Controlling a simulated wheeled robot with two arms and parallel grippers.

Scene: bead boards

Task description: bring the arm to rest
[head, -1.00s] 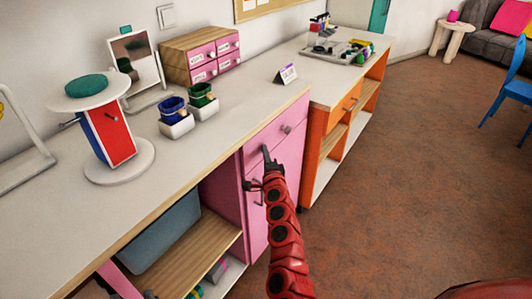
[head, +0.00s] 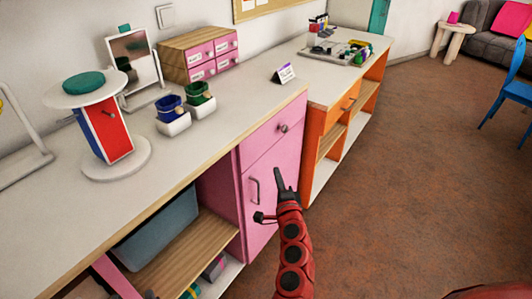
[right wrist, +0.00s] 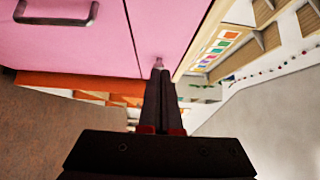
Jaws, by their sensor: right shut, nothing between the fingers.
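My right gripper (head: 283,182) shows in the head view in front of the pink cabinet (head: 270,150), below the counter's edge. Its red arm comes up from the bottom of the picture. The gripper is shut with nothing in it; its two dark fingers lie together in the right wrist view (right wrist: 161,80). In that view the pink cabinet front (right wrist: 75,45) fills the upper left. I cannot tell whether the fingertips touch it. My left gripper is not in view.
The counter (head: 215,130) holds a red and blue stand (head: 112,132), a blue cup (head: 170,107), a green cup (head: 200,92), a mirror (head: 135,55) and a pink drawer box (head: 210,52). An orange shelf unit (head: 325,118) stands beyond. The brown floor (head: 430,170) at right is open.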

